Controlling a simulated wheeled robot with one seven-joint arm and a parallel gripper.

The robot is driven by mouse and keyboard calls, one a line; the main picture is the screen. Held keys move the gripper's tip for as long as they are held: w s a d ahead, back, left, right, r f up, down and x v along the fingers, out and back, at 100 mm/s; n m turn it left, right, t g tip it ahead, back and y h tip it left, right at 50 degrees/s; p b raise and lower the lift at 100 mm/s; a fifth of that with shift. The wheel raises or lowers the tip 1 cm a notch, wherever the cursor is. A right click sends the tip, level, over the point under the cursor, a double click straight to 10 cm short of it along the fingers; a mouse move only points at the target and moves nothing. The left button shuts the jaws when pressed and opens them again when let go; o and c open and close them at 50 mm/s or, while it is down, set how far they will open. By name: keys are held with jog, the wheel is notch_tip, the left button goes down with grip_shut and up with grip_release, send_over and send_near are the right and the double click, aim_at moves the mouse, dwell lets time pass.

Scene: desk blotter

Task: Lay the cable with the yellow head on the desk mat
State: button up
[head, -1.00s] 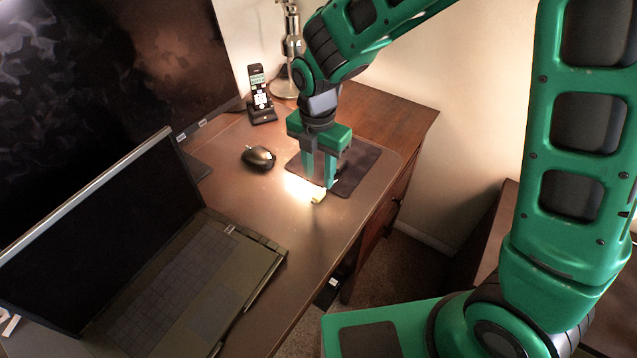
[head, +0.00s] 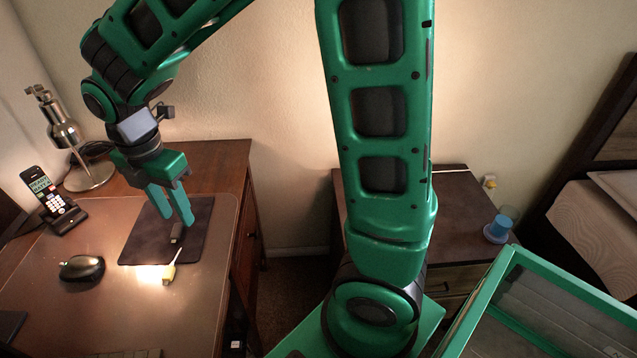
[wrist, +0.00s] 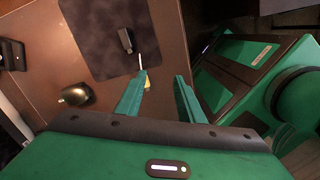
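The cable's yellow head (head: 168,274) lies on the desk just past the front edge of the dark desk mat (head: 143,243). A thin pale cord runs from it onto the mat, toward a dark grey plug-like piece (head: 176,232) lying on the mat. In the wrist view the yellow head (wrist: 155,96) shows between my fingers, partly covered by one; the dark piece (wrist: 125,40) and the mat (wrist: 95,35) are beyond. My gripper (head: 177,216) is open and empty, pointing down above the mat, apart from the cable.
A black mouse (head: 82,268) is left of the mat. A cordless phone (head: 52,200) in its stand and a metal lamp (head: 88,172) stand at the back left. The desk's right edge is close beside the mat. A nightstand with a blue cup (head: 498,228) is farther right.

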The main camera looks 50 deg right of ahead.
jog(key=s+d+r+m, duration=0.2)
jog(key=s+d+m, duration=0.4)
jog(key=d+m, duration=0.45)
jog(key=s+d+r+m, duration=0.2)
jog(key=s+d+m, duration=0.6)
jog(key=d, duration=0.4)
jog(key=s+d+m, duration=0.4)
jog(key=s+m, duration=0.4)
jog(key=m, duration=0.3)
jog(key=shift+s+d+f+y, duration=0.15)
jog(key=shift+d+f+y, duration=0.1)
jog(key=shift+y, duration=0.15)
jog(key=shift+w+f, duration=0.35)
jog(key=shift+w, duration=0.35)
jog(key=shift+r, duration=0.1)
jog(key=shift+c, duration=0.5)
jog(key=shift+a, duration=0.1)
